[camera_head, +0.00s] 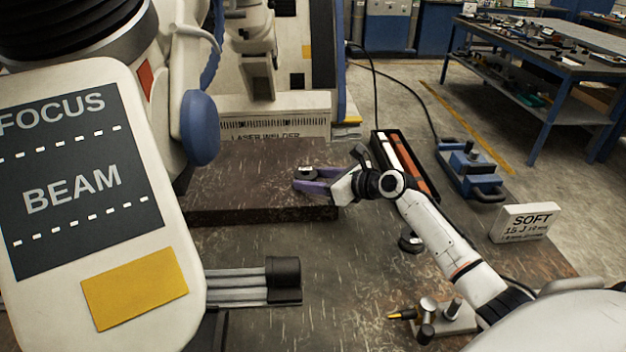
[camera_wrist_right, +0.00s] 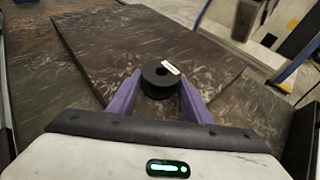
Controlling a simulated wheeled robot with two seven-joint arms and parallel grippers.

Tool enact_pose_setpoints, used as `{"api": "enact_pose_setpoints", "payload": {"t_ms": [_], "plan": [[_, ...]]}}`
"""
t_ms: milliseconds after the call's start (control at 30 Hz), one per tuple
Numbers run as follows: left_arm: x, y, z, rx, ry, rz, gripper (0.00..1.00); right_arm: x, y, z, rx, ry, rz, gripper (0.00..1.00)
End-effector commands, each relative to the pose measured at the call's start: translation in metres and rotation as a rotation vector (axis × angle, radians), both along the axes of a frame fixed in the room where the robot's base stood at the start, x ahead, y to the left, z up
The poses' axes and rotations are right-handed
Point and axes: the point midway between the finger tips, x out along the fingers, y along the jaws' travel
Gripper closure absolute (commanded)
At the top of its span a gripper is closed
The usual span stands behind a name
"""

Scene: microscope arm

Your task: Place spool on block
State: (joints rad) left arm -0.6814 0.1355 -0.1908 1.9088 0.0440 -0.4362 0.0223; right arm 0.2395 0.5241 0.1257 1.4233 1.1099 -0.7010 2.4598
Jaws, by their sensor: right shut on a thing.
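The spool is small and black with a white label. It shows between the purple fingers of my right gripper (camera_head: 312,186), and in the wrist view the spool (camera_wrist_right: 158,84) sits between both fingertips. My right gripper is shut on it. The block (camera_head: 250,160) is a wide, low, dark brown scratched slab in the middle of the table; it also shows in the wrist view (camera_wrist_right: 120,40). The spool is over the block's right part in the head view. Whether it touches the top cannot be told. My left gripper is not in view.
A large white panel marked FOCUS and BEAM (camera_head: 75,200) fills the left. A laser welder (camera_head: 275,115) stands behind the block. An open dark case (camera_head: 405,165), a blue vise (camera_head: 470,170) and a SOFT sign (camera_head: 525,222) stand right. A dark round thing (camera_head: 410,242) lies beside my arm.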

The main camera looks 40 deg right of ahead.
Motion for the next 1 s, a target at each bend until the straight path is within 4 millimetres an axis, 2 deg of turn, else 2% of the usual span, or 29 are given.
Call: {"api": "enact_pose_setpoints", "payload": {"t_ms": [100, 133, 233, 567, 633, 767, 1000], "plan": [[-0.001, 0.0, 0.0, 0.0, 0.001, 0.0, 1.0, 0.0, 0.0, -0.001, 0.001, -0.002, 0.0, 0.81], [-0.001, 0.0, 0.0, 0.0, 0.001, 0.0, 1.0, 0.0, 0.0, -0.002, 0.0, 0.0, 0.0, 0.51], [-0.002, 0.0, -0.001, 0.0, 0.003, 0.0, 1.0, 0.0, 0.0, -0.002, 0.0, 0.0, 0.0, 0.36], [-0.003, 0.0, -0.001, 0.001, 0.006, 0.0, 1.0, 0.0, 0.0, 0.001, -0.002, -0.002, 0.0, 0.36], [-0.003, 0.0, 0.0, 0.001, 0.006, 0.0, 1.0, -0.005, -0.002, 0.003, -0.002, -0.001, 0.0, 0.36], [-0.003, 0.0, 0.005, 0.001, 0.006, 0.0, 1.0, -0.025, -0.006, 0.012, -0.003, 0.0, 0.001, 0.36], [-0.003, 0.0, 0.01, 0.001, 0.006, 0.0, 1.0, -0.072, -0.018, 0.031, -0.002, 0.001, 0.001, 0.36]]}}
